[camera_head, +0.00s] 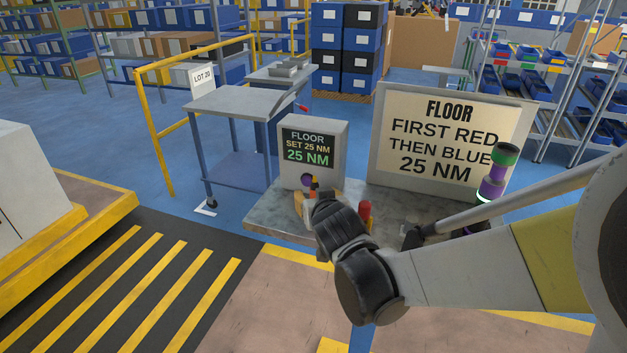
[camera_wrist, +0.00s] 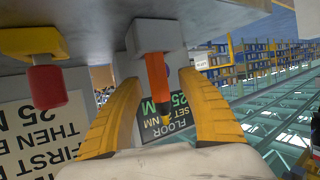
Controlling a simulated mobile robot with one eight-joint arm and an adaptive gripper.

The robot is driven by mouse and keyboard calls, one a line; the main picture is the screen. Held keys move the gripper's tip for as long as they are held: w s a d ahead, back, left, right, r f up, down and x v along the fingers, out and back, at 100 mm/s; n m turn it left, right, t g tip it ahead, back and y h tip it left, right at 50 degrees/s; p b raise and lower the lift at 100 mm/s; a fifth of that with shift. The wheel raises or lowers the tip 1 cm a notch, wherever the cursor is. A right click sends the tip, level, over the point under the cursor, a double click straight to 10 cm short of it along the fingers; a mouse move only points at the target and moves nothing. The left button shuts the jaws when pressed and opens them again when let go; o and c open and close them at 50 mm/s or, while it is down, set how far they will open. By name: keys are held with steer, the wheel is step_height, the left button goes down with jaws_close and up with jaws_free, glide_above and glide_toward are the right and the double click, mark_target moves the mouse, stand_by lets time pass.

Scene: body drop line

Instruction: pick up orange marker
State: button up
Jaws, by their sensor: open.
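The orange marker (camera_wrist: 157,75) stands in a pale holder (camera_wrist: 153,36); the wrist view shows it upside down, with a dark and yellow end pointing down the picture. In the head view a small part of the orange marker (camera_head: 314,190) shows in front of the grey display box, partly hidden by my wrist. My gripper (camera_wrist: 159,82) is open, its two yellow fingers on either side of the marker with visible gaps. In the head view my gripper (camera_head: 311,201) is mostly hidden behind its dark wrist; I cannot tell whether it touches the holder.
A red cylinder (camera_wrist: 47,87) on a yellow base (camera_wrist: 30,42) stands beside the marker. The display box (camera_head: 311,144) and large sign (camera_head: 447,132) stand behind on the grey bench (camera_head: 262,217). A green and purple stack (camera_head: 497,172) is at right.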

steer(key=shift+w, duration=0.1)
jaws_close()
stand_by(0.3)
